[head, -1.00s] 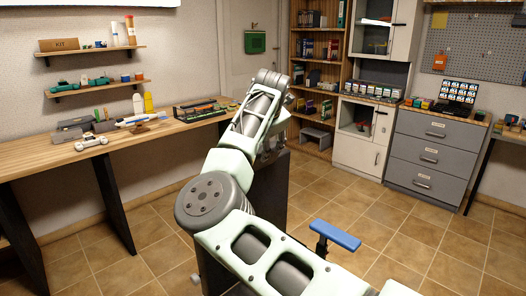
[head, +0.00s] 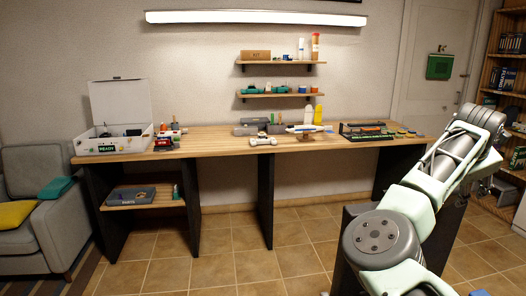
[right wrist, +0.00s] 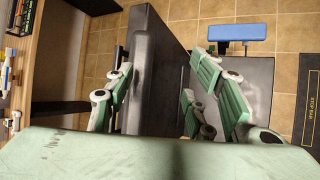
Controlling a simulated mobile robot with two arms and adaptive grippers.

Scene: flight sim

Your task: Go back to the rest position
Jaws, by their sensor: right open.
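My right arm rises from the bottom right of the head view, bent at the elbow, with its wrist turned downward at the right. In the right wrist view my right gripper (right wrist: 158,78) has its two green-and-grey fingers wide apart with nothing between them. Dark grey surfaces and the tiled floor (right wrist: 182,32) show behind the fingers. In the head view the fingers are mostly hidden behind the arm. My left gripper is in neither view.
A long wooden workbench (head: 222,143) stands along the wall, with a white open case (head: 120,118), a small white model (head: 263,141) and a tool tray. A grey armchair (head: 40,225) is at left. A blue-topped stand (right wrist: 240,31) shows in the wrist view. Tiled floor before the bench is clear.

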